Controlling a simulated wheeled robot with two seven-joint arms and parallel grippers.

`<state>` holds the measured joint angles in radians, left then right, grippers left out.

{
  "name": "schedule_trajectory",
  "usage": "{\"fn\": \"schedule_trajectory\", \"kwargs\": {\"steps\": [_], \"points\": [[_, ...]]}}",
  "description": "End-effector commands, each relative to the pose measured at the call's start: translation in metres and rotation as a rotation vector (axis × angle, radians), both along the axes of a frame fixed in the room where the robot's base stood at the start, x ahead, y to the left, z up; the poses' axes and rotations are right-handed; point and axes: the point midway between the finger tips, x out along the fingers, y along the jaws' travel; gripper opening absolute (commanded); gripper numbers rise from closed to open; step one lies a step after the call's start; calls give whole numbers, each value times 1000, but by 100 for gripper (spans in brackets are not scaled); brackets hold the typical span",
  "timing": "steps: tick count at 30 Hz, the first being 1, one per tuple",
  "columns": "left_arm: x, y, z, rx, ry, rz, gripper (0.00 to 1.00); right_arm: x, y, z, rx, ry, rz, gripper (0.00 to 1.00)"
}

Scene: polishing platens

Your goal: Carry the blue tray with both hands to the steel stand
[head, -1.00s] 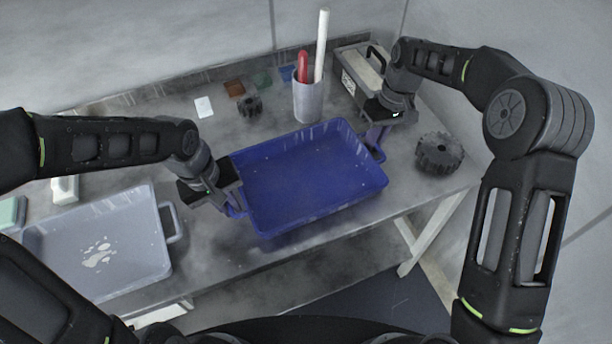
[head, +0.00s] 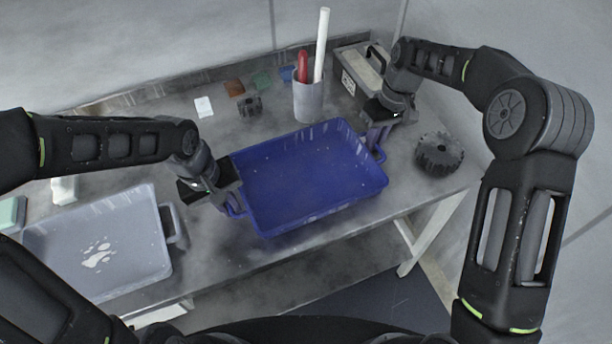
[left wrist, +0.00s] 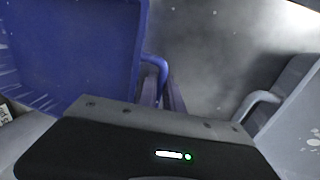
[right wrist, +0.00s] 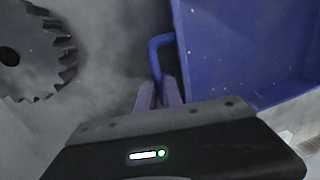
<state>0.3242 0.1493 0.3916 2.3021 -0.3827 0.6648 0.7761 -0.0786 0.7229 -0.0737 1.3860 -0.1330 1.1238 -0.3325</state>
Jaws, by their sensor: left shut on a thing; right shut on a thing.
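The blue tray (head: 310,185) is empty and sits on the grey bench in the middle of the head view. My left gripper (head: 230,206) is at the tray's left handle, shut on it; in the left wrist view its fingers (left wrist: 163,97) close around the blue handle (left wrist: 156,66). My right gripper (head: 376,136) is at the tray's right handle, shut on it; the right wrist view shows its fingers (right wrist: 159,95) on the handle (right wrist: 155,50). I cannot tell whether the tray touches the bench. I cannot make out a steel stand for certain.
A grey tray (head: 60,235) with white marks lies left. A dark gear (head: 439,155) lies right of the blue tray. A cup (head: 308,103) with red and white sticks, a small gear (head: 250,105), coloured squares and a handled box (head: 358,72) stand behind. The bench's front edge is close.

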Motion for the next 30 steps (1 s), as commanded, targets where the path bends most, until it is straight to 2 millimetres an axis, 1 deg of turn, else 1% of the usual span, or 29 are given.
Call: {"fn": "schedule_trajectory", "kwargs": {"steps": [5, 15, 18, 21, 30], "points": [[0, 0, 6, 1, 0, 0, 0, 1, -1, 7, -1, -2, -1, 0], [0, 1, 41, 0, 1, 1, 0, 1, -1, 42, -1, -2, -1, 0], [0, 0, 48, 0, 1, 1, 0, 1, -1, 48, -1, -2, -1, 0], [0, 1, 51, 0, 1, 1, 0, 1, -1, 51, -1, -2, -1, 0], [0, 1, 50, 0, 1, 1, 0, 1, -1, 50, -1, -2, -1, 0]]}}
